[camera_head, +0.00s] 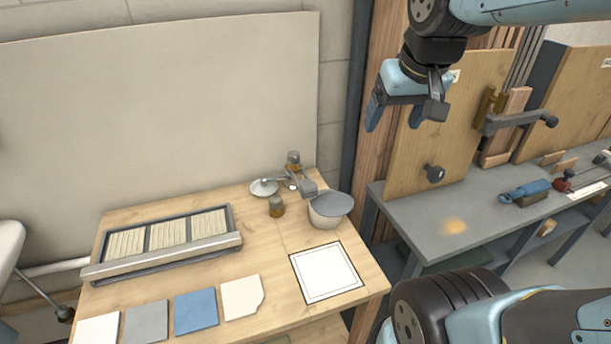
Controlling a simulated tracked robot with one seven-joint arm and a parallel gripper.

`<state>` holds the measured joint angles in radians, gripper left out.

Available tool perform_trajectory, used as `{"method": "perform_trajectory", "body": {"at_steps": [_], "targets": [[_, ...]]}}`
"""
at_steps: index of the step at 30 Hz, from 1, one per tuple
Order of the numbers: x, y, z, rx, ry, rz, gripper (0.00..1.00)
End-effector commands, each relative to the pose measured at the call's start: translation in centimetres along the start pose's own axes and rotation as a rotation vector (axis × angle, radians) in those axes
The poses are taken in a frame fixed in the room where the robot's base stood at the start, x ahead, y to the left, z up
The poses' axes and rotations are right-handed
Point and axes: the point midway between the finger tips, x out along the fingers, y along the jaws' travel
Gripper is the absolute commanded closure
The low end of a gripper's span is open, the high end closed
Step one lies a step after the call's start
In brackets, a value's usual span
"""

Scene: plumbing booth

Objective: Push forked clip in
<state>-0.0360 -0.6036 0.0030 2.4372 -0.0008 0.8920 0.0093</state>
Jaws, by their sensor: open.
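My gripper (404,112) hangs at the upper right, in front of the upright wooden panel (462,130). Its two fingers are spread apart, with nothing visible between them. I cannot make out a forked clip for certain in this view. The panel carries a brass-coloured fitting (489,106) with a grey lever bar (517,122) reaching right, and a dark round knob (434,173) lower down. In the picture, my gripper is left of the fitting and above the knob. I cannot tell its distance from the panel.
A wooden table (270,245) at left holds a slatted tray (165,238), several tiles, a white framed sheet (326,272), a lidded pot (328,209) and small jars. The grey bench (415,215) holds a blue-handled tool (525,191); its front left is mostly clear.

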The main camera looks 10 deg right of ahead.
Motion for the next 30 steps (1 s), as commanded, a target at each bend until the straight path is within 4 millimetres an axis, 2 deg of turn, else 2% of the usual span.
{"method": "perform_trajectory", "body": {"at_steps": [6, 14, 21, 30], "targets": [[2.5, -1.2, -3.2, -0.027, -0.069, -0.011, 0.21], [6.1, -2.8, -6.6, -0.057, -0.147, -0.021, 0.21], [10.1, -4.7, -9.2, -0.085, -0.22, -0.028, 0.21], [15.9, -7.3, -11.6, -0.122, -0.31, -0.033, 0.21]]}}
